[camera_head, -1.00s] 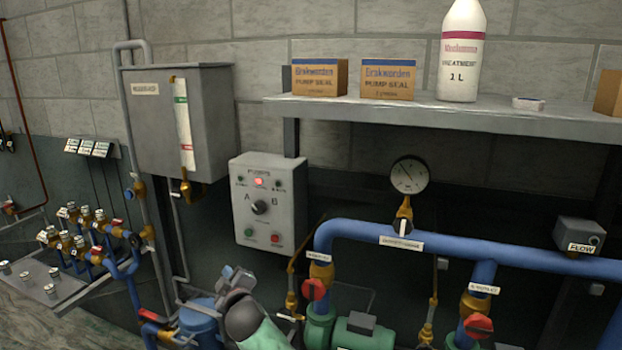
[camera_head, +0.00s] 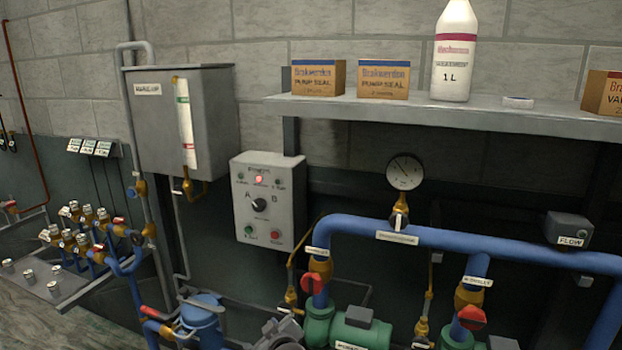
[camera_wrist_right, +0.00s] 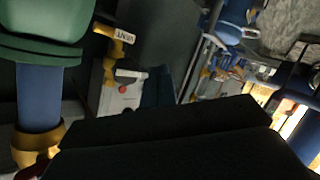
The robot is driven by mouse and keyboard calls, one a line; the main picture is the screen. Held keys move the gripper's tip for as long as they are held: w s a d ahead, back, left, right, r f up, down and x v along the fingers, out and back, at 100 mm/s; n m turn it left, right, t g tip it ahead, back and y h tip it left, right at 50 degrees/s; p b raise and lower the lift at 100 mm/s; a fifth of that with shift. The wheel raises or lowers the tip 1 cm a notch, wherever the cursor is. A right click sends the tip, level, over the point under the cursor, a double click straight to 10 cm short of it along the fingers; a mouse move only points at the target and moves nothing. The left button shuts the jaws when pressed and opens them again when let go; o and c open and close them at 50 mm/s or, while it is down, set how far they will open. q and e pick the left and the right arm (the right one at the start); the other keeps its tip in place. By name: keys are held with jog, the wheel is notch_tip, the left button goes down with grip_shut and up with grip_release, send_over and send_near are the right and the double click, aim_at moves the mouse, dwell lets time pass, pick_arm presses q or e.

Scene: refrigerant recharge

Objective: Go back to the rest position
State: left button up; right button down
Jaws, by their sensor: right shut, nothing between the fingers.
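My right gripper (camera_head: 275,331) shows at the bottom edge of the head view, small and partly cut off. It is between the blue strainer-like body (camera_head: 203,325) and the green pump (camera_head: 350,330), and holds nothing. In the right wrist view the shut dark fingers (camera_wrist_right: 170,140) fill the lower middle. My left gripper is in neither current view.
Blue pipes (camera_head: 440,238) with red-handled valves (camera_head: 312,284) and a gauge (camera_head: 405,172) run at right. A pump control box (camera_head: 268,204) and grey tank (camera_head: 160,110) hang on the wall. A shelf (camera_head: 400,106) holds boxes and a bottle. A valve manifold (camera_head: 88,240) is at left.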

jog(key=s+d+f+m+g+h, duration=0.1)
jog(key=s+d+f+m+g, duration=0.1)
jog(key=s+d+f, duration=0.5)
jog(key=s+d+f+m+g+h, duration=0.25)
jog(key=s+d+f, duration=0.25)
jog(key=s+d, duration=0.4)
jog(key=s+d+f+m+g, duration=0.1)
jog(key=s+d+m+g, duration=0.15)
jog(key=s+d, duration=0.75)
jog(key=s+d+f+m+g, duration=0.1)
jog(key=s+d+f+g, duration=0.3)
jog(key=s, duration=0.9)
jog(key=s+d+b+x, duration=0.1)
jog(key=s+x, duration=0.1)
jog(key=x, duration=1.1)
jog(key=s+d+f+x, duration=0.1)
jog(key=s+x, duration=0.1)
jog(key=x, duration=1.2)
pick_arm(q)
jog(key=shift+w+d+f+b, duration=0.2)
jog(key=shift+f+b, duration=0.15)
jog(key=shift+b, duration=0.3)
pick_arm(e)
jog(key=s+f, duration=0.3)
jog(key=f, duration=0.7)
jog(key=s+a+f, duration=0.1)
jog(key=s+f, duration=0.3)
jog(key=f, duration=0.7)
jog(key=shift+s, duration=0.3)
